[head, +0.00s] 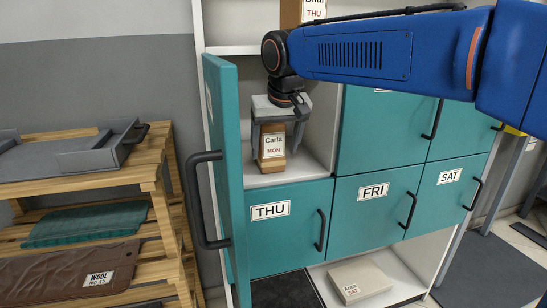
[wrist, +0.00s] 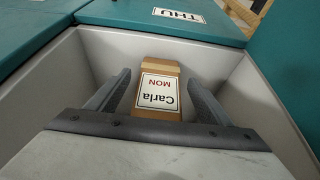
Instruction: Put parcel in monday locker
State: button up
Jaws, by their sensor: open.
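The parcel (head: 272,151) is a small brown box with a white label reading "Carla MON". It stands upright on the floor of an open locker compartment (head: 318,140) above the THU door. In the wrist view the parcel (wrist: 158,92) lies between my two fingers, its label toward the camera. My gripper (head: 279,140) is inside the compartment, open, with a finger on either side of the parcel. In the wrist view gaps show between the fingers (wrist: 158,98) and the parcel's sides. The compartment's teal door (head: 222,130) is swung open at the left; its label is not readable.
Closed doors THU (head: 285,225), FRI (head: 375,205) and SAT (head: 450,187) are below and right. Another brown parcel marked THU (head: 302,10) sits on top. A pale box marked SAT (head: 358,283) lies in the bottom bay. A wooden rack (head: 150,172) stands left of the open door.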

jog(key=v, duration=0.7)
jog(key=shift+s+d, duration=0.1)
jog(key=shift+d, duration=0.05)
jog(key=s+d+f+m, duration=0.1)
jog(key=s+d+f, duration=0.45)
jog(key=d, duration=0.35)
jog(key=s+d+f+m, duration=0.1)
jog(key=s+d+f, duration=0.45)
jog(key=d, duration=0.35)
jog(key=s+d+f, duration=0.5)
jog(key=s+f, duration=0.2)
jog(key=f, duration=0.1)
jog(key=s+d+f+m+h, duration=0.1)
jog(key=s+d+f, duration=0.3)
jog(key=s+f, duration=0.3)
jog(key=shift+s+d+f, duration=0.3)
jog(key=shift+d+f, duration=0.1)
jog(key=shift+f, duration=0.2)
